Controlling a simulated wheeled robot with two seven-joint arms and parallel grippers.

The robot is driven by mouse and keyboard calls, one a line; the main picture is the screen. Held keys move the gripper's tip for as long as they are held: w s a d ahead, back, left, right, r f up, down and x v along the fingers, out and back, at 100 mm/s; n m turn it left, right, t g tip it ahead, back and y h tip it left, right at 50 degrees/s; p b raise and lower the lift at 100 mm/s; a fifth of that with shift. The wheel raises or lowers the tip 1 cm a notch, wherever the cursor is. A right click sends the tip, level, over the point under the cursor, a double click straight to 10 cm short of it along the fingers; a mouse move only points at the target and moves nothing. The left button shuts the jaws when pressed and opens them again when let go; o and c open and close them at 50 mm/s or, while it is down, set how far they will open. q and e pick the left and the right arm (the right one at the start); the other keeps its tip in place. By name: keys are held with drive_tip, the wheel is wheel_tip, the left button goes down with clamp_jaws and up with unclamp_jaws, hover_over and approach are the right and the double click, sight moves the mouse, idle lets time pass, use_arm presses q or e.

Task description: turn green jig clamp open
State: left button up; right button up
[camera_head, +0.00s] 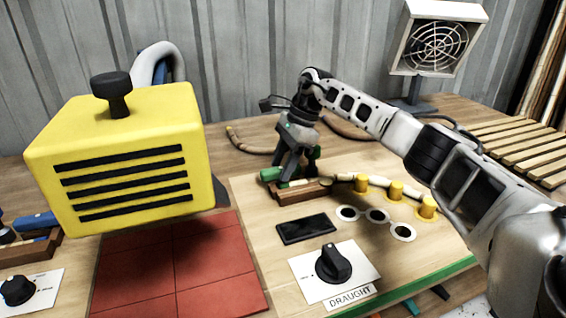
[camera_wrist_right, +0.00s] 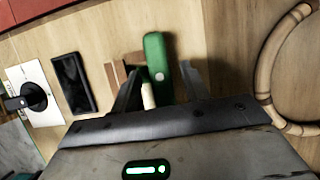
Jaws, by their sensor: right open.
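The green jig clamp (camera_head: 271,174) sits at the left end of a brown wooden block on the light board in the head view. My right gripper (camera_head: 292,172) reaches down over it, fingers spread, and hides part of it. In the right wrist view the green clamp lever (camera_wrist_right: 157,62) stands between the two open fingers (camera_wrist_right: 161,78), with a gap on either side. A pale rattan pole (camera_head: 342,177) runs from the clamp toward the yellow pegs. Its end shows below the lever in the wrist view. My left gripper is not in view.
Yellow pegs (camera_head: 396,191) and white-ringed holes (camera_head: 377,215) lie right of the clamp. A black panel (camera_head: 306,229) and the draught knob (camera_head: 333,264) are in front. A big yellow box (camera_head: 125,160) stands left. A curved rattan piece (camera_wrist_right: 272,75) lies beside the gripper.

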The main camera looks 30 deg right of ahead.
drive_tip(key=p+v, duration=0.1)
drive_tip(key=v, duration=1.5)
drive_tip(key=shift+f, duration=0.1)
